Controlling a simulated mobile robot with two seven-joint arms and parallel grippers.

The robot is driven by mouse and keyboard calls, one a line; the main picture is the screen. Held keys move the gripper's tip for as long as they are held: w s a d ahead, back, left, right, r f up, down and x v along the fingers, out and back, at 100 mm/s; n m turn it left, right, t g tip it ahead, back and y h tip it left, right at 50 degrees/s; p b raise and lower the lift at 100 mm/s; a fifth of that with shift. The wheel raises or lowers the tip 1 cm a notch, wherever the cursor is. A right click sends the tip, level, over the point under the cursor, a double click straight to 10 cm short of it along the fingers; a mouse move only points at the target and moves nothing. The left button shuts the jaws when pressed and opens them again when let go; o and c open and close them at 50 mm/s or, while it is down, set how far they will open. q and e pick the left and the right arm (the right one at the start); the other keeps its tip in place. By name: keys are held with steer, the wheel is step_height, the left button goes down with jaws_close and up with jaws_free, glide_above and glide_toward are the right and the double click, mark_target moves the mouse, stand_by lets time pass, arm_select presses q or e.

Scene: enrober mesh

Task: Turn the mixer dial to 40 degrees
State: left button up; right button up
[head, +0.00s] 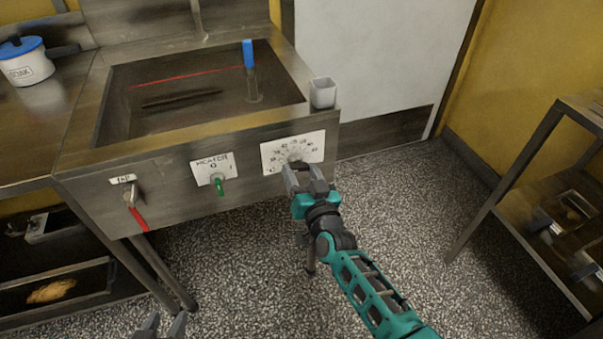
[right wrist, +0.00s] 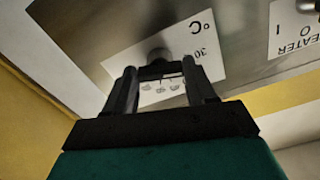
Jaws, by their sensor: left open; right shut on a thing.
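The mixer dial is a grey knob (head: 295,158) on a white plate (head: 312,146) with a printed degree scale, at the right end of the steel unit's front. My right gripper (head: 299,168) is at the knob with its fingers shut on it. In the right wrist view the knob (right wrist: 158,56) shows at the tips of the right gripper (right wrist: 159,72), against the upside-down plate (right wrist: 200,47) with "°C" and "30" legible. The fingers hide part of the scale, and I cannot read the setting. My left gripper (head: 164,326) is open and empty at the bottom edge.
The steel unit holds a tank (head: 200,90) with a blue-handled tool (head: 249,55). A grey cup (head: 323,93) stands on its right corner. The green heater switch (head: 218,186) and red tap lever (head: 138,215) are left of the dial. Speckled floor (head: 420,240) is clear at right.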

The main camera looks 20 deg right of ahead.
steer(key=m, duration=0.4)
steer(key=shift+m, duration=0.3)
steer(key=m, duration=0.3)
steer(key=shift+m, duration=1.1)
steer(key=o, duration=1)
steer(key=shift+o, duration=0.2)
steer(key=shift+s, duration=0.1)
steer(key=s+p, duration=0.1)
steer(key=s, duration=1.1)
steer(key=shift+s+d, duration=0.2)
steer(key=shift+s, duration=0.15)
